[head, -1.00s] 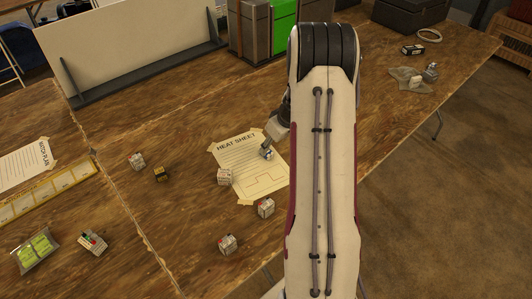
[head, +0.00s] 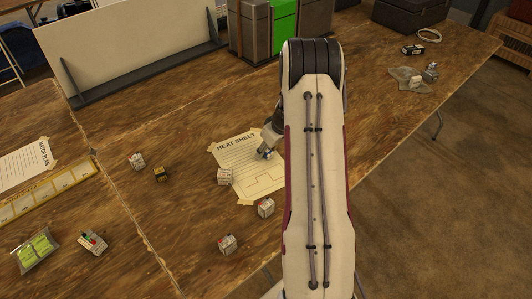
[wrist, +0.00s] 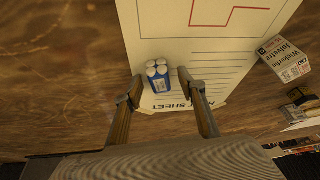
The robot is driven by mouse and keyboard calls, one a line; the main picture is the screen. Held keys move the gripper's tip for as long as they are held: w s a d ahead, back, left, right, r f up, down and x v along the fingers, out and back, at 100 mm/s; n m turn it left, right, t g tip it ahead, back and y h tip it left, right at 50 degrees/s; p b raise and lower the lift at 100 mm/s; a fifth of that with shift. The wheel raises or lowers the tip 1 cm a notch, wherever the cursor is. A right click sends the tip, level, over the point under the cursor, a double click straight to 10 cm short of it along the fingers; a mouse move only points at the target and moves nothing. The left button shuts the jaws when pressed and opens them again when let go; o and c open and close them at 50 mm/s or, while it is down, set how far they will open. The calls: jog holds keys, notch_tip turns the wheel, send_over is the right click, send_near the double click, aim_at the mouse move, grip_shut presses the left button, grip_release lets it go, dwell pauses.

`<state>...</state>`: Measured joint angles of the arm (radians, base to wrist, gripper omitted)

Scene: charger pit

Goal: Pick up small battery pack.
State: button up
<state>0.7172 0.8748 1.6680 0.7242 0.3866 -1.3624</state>
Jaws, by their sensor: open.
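The small battery pack (wrist: 158,77) is a blue block of white-topped cells. It stands on the heat sheet (wrist: 185,50) in the wrist view. In the head view it is small and partly hidden by my gripper (head: 265,152). In the wrist view my gripper (wrist: 167,88) is open, one finger on each side of the picture's middle. The pack shows between and slightly beyond the fingertips, nearer the left one. I cannot tell whether a finger touches it.
Several small printed boxes stand around the sheet, including a white one (head: 224,177) and a dark yellow one (head: 161,174). A white printed box (wrist: 284,59) is right of the sheet in the wrist view. Bare wood (wrist: 60,70) lies to the left.

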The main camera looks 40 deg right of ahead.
aim_at(267, 151)
dwell(0.3)
grip_shut()
notch_tip(267, 151, up, 10)
dwell(0.9)
dwell(0.5)
